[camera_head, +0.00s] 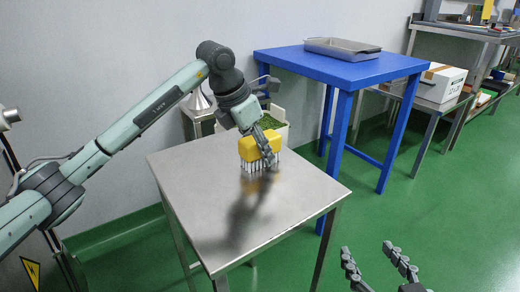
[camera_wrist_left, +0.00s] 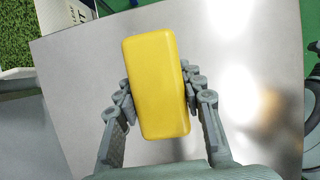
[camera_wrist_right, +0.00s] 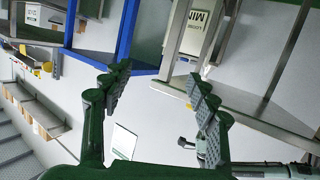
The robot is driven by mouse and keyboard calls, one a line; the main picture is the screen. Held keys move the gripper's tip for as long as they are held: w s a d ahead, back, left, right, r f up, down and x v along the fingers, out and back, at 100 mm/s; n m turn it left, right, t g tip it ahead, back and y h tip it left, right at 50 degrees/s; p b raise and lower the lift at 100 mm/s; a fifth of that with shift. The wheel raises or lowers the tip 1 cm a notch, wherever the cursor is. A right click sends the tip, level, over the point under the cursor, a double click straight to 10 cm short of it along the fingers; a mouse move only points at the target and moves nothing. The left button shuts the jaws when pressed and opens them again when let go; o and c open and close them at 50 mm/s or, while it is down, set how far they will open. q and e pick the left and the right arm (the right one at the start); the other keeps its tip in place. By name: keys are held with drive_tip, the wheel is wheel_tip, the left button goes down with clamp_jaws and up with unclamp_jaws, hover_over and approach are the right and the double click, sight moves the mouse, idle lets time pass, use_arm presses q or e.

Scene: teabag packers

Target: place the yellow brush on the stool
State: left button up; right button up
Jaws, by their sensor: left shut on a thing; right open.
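The yellow brush (camera_head: 250,148) has a yellow block back and pale bristles pointing down. It is upright at the stool's top, toward its back; I cannot tell whether the bristles touch the surface. The stool (camera_head: 190,185) has a square, shiny metal top on thin legs. My left gripper (camera_head: 266,148) is shut on the brush, and the left wrist view shows its fingers on both long sides of the yellow block (camera_wrist_left: 157,85). My right gripper (camera_head: 380,265) is open and empty, low at the front right, away from the stool. It also shows in the right wrist view (camera_wrist_right: 155,100).
A blue table (camera_head: 300,60) with a grey tray (camera_head: 342,48) stands behind the stool to the right. A box of green leaves (camera_head: 275,118) is just behind the stool. A white carton (camera_head: 440,85) sits on a metal bench. The stool's front half is bare.

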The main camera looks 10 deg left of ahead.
use_arm(q)
drive_tip(key=o, duration=1.3)
use_arm(e)
drive_tip(key=shift+a+r, duration=0.15)
drive_tip(key=shift+r, duration=0.1)
use_arm(q)
drive_tip(key=shift+r, duration=0.15)
drive_tip(key=p+v, duration=0.1)
drive_tip(key=v, duration=1.1)
use_arm(e)
drive_tip(key=d+f, duration=0.1)
drive_tip(key=s+d+f+g+h, duration=0.1)
drive_tip(key=f, duration=0.1)
drive_tip(key=d+f+g, duration=0.1)
drive_tip(key=shift+s+d+f, duration=0.1)
drive_tip(key=shift+s+f, duration=0.1)
